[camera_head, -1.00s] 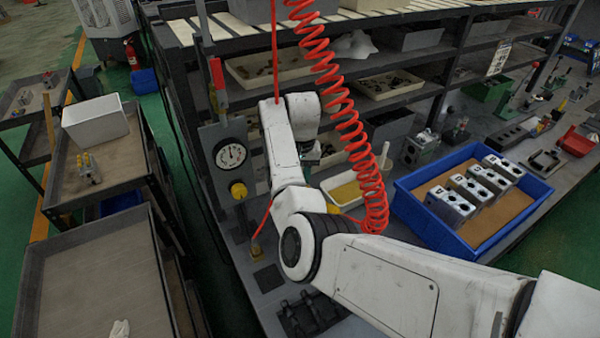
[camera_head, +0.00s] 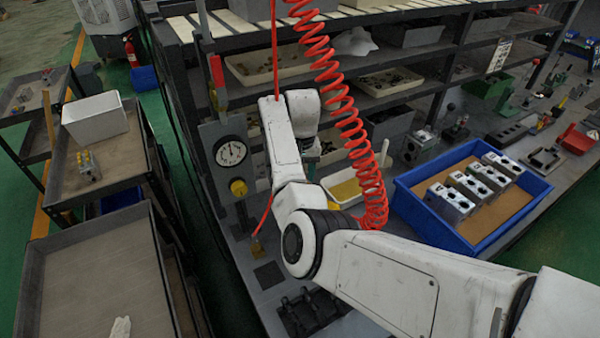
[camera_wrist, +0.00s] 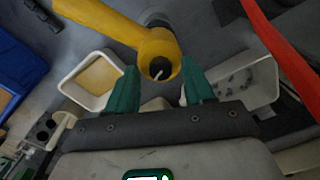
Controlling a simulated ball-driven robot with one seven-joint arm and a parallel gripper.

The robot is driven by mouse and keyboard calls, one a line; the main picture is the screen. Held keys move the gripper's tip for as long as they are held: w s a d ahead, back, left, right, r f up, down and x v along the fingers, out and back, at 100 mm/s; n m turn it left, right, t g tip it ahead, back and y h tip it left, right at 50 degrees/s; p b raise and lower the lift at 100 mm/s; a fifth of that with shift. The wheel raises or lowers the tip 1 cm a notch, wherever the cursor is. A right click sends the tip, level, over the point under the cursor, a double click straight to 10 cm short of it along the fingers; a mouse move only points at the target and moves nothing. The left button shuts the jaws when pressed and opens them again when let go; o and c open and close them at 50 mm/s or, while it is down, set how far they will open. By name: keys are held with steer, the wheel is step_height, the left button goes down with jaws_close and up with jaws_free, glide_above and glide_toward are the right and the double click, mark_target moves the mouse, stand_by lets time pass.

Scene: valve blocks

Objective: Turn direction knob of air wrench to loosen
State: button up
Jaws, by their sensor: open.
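The yellow air wrench (camera_wrist: 158,52) shows in the wrist view, its round end with a dark hole and a small pale part inside facing my camera. My gripper (camera_wrist: 160,88) has two green fingers spread apart, one on either side below the wrench's round end, with nothing between them. I cannot tell how near the fingertips are to the wrench in depth. The direction knob cannot be made out with certainty; the dark round centre (camera_wrist: 160,68) faces the camera.
A red coiled hose (camera_head: 350,125) hangs beside my arm; a red hose also crosses the wrist view (camera_wrist: 285,45). A blue tray (camera_head: 430,233) with several metal valve blocks stands at right. A white bin (camera_head: 345,188) lies behind the arm. A gauge panel (camera_head: 222,150) stands left.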

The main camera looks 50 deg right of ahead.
steer(key=shift+r, duration=0.1)
step_height(320, 180, up, 11)
steer(key=b, duration=0.1)
steer(key=shift+f+b, duration=0.2)
steer(key=shift+b, duration=0.1)
steer(key=shift+s+d, duration=0.1)
stand_by(0.5)
